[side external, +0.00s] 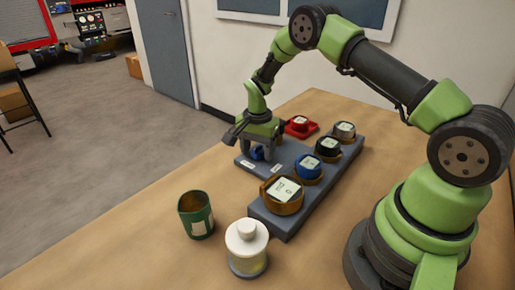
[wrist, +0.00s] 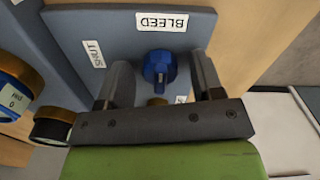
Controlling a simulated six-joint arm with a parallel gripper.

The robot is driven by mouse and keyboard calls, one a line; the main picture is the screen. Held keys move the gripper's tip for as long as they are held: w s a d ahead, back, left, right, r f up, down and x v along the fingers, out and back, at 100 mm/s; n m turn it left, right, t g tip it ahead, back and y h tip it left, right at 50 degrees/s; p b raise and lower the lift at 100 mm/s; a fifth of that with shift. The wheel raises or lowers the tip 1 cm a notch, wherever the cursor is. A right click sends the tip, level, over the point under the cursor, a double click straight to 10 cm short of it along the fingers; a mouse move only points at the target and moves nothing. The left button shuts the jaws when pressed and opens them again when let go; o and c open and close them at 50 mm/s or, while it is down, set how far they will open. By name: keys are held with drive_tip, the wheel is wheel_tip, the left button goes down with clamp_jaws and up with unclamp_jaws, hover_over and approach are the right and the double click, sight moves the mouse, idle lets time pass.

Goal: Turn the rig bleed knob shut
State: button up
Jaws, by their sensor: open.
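The blue bleed knob (wrist: 159,67) sits on a grey-blue panel (wrist: 75,28) in the wrist view. Its raised grip bar runs roughly up and down in that picture. The BLEED label (wrist: 162,21) is above it, and the SHUT label (wrist: 95,54) is to its left. My gripper (wrist: 160,73) is open, with one finger on each side of the knob and visible gaps between. In the side view my gripper (side external: 257,147) points down over the blue knob (side external: 257,154) at the rig's far left. Another label below the knob is mostly hidden by my gripper.
Gauges with brass (side external: 283,197), blue (side external: 307,169), black (side external: 328,149) and silver (side external: 344,132) rims stand along the rig. A red-based gauge (side external: 300,127) is behind. A green cup (side external: 196,216) and a white-lidded jar (side external: 247,251) stand in front. The table's left is clear.

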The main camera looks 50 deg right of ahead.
drive_tip(key=c, duration=0.9)
drive_tip(key=shift+c, duration=0.2)
drive_tip(key=n, duration=0.4)
drive_tip(key=shift+n, duration=0.4)
drive_tip(key=n, duration=0.4)
drive_tip(key=shift+n, duration=0.3)
drive_tip(key=n, duration=0.4)
drive_tip(key=shift+n, duration=2.2)
